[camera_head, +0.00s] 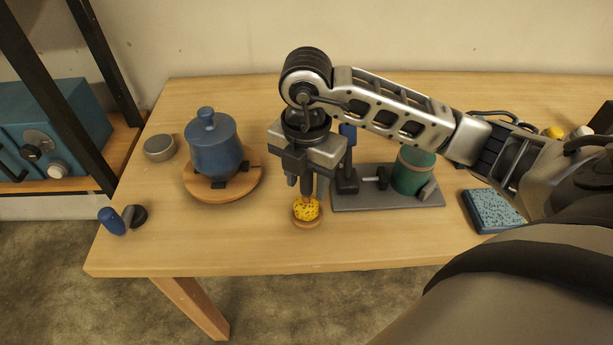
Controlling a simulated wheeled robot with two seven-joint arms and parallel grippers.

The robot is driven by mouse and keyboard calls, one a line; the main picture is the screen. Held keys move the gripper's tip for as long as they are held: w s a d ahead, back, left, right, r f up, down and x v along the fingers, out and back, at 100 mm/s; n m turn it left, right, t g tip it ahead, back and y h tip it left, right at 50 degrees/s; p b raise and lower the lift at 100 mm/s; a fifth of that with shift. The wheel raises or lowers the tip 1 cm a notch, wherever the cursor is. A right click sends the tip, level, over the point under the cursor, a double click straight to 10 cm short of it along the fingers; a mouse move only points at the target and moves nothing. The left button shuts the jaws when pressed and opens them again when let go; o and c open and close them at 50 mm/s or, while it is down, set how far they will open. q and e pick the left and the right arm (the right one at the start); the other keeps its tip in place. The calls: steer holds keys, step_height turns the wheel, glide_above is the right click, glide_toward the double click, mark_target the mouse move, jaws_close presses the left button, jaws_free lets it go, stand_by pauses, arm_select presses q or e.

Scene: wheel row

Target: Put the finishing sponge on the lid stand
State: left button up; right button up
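A round yellow speckled sponge (303,213), which looks like the finishing sponge, is near the front middle of the table. A small round wooden piece (308,224), possibly the lid stand, shows just under it. I cannot tell if the two touch. My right gripper (313,195) points down from above, with its fingers at the top of the sponge. The fingers partly cover the sponge, and whether they are closed on it is unclear. My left gripper is out of view.
A blue lidded jar (213,150) stands on a round wooden board (249,186) at left. A grey base (390,201) with a green cylinder (412,171) is close right of the gripper. A blue speckled block (493,211) lies further right. A blue-handled tool (112,220) is at the left edge.

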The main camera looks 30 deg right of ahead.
steer(key=shift+r, duration=0.1)
steer(key=shift+r, duration=0.25)
step_height(320, 180, up, 11)
steer(key=shift+f+p, duration=0.15)
steer(key=shift+p, duration=0.8)
steer(key=shift+r, duration=0.5)
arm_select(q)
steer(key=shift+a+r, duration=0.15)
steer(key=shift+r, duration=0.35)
